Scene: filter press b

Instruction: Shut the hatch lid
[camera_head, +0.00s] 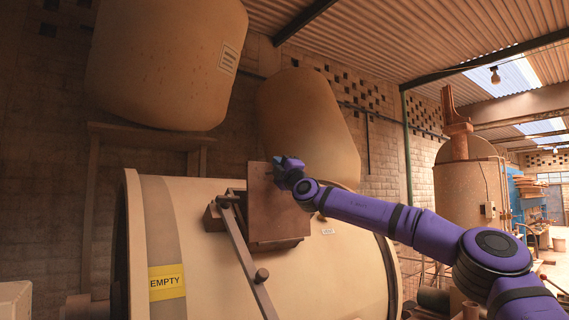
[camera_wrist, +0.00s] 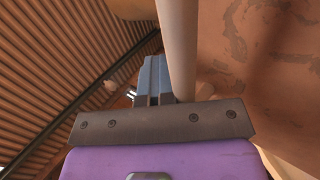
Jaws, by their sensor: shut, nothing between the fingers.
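The hatch lid (camera_head: 274,205) is a brown square plate that stands raised, nearly upright, on top of the cream drum (camera_head: 208,268). A brown hatch frame (camera_head: 214,217) shows at its lower left; the opening itself is hidden. A long bar (camera_head: 246,258) with a round knob crosses the front of the frame. My gripper (camera_head: 286,162) is shut and empty at the lid's upper right edge; I cannot tell whether it touches. In the wrist view the blue-grey fingers (camera_wrist: 154,78) are together beside a pale round bar (camera_wrist: 179,45) that I cannot identify.
A yellow EMPTY label (camera_head: 167,282) is on the drum's left end. Another tank (camera_head: 465,190) stands at the right. The space above the drum's left half is free.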

